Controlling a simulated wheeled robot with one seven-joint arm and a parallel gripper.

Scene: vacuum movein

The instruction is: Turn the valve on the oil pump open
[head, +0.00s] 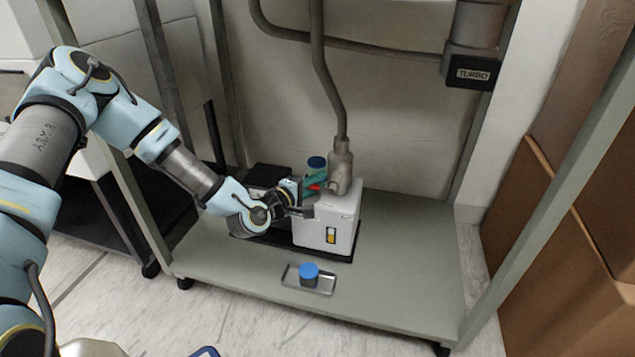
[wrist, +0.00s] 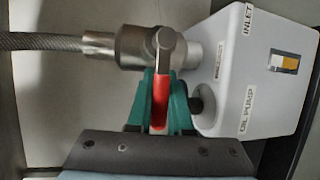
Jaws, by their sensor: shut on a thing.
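The oil pump (head: 328,222) is a white box on a dark base, standing on the low shelf. In the wrist view the pump (wrist: 262,75) carries the labels "INLET" and "OIL PUMP". A grey metal valve (wrist: 138,47) joins a braided hose to the pump's fitting. Its red handle (wrist: 160,100) points toward my gripper. My gripper (wrist: 160,118) has green fingers, one on each side of the red handle, shut on it. In the head view my gripper (head: 312,188) reaches the pump's upper left side, and the handle is mostly hidden there.
A small tray (head: 323,280) with a blue-capped item (head: 309,271) sits at the front of the shelf (head: 400,270). A blue cap (head: 317,163) shows behind my gripper. A grey pipe (head: 326,75) rises above the pump. Frame posts flank the shelf; its right side is clear.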

